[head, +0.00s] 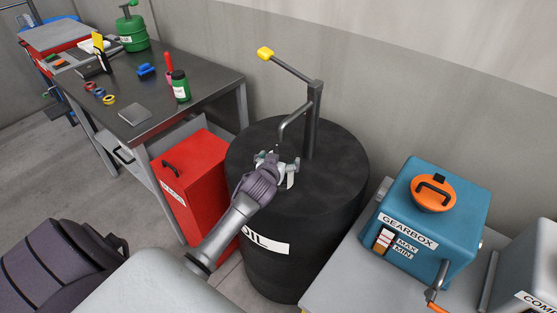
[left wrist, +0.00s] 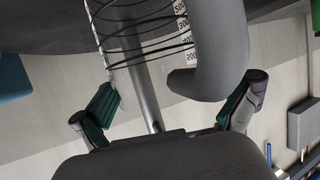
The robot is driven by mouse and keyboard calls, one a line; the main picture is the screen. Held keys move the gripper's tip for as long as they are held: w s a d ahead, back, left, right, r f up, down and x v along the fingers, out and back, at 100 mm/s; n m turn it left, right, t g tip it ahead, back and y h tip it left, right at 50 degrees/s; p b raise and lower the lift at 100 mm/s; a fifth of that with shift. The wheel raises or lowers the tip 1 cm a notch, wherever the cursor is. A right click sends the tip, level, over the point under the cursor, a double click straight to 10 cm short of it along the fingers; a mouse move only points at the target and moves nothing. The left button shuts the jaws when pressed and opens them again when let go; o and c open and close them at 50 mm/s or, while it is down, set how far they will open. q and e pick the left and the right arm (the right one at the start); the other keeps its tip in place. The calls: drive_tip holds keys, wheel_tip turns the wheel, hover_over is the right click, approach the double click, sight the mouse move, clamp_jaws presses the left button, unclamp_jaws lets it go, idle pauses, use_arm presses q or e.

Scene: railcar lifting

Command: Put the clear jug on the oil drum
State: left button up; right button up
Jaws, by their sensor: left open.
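The black oil drum (head: 335,190) stands in the middle of the head view, with a hand pump (head: 312,115) on its top. The clear jug (head: 290,180) is on the drum top below the pump spout, mostly hidden by my gripper. In the left wrist view the jug (left wrist: 150,45) shows black rings, a white number scale and a thick grey curved handle (left wrist: 212,82). My left gripper (head: 276,165) is at the jug. In the left wrist view its two fingers (left wrist: 170,112) are spread apart, with the handle in front of and between them. My right gripper is not in view.
A red cabinet (head: 195,180) stands left of the drum, below a dark workbench (head: 150,107) with tools and a green bottle (head: 180,86). A blue gearbox (head: 425,210) sits on a grey table (head: 345,285) at right. The wall is close behind the drum.

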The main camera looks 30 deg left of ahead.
use_arm(q)
drive_tip(key=b+v, duration=0.2)
drive_tip(key=v, duration=0.9)
drive_tip(key=s+d+f+m+g+h, duration=0.15)
drive_tip(key=s+f, duration=0.35)
drive_tip(key=f, duration=0.7)
drive_tip(key=s+d+f+m+g+h, duration=0.1)
drive_tip(key=s+d+f+g, duration=0.25)
drive_tip(key=f, duration=0.85)
drive_tip(key=s+d+f+m+g+h, duration=0.15)
drive_tip(key=s+f, duration=0.45)
drive_tip(key=f, duration=0.6)
drive_tip(key=s+d+f+g+b, duration=0.1)
drive_tip(key=s+f, duration=0.5)
drive_tip(key=s, duration=0.3)
drive_tip(key=s+d+f+m+g+b, duration=0.1)
drive_tip(key=s+f+g, duration=0.1)
drive_tip(key=s+f, duration=0.4)
drive_tip(key=s+d+f+m+g+b, duration=0.1)
drive_tip(key=s+f, duration=0.5)
drive_tip(key=s, duration=0.7)
drive_tip(key=shift+d+f+g, duration=0.4)
drive_tip(key=shift+d+g, duration=0.2)
drive_tip(key=shift+g, duration=0.15)
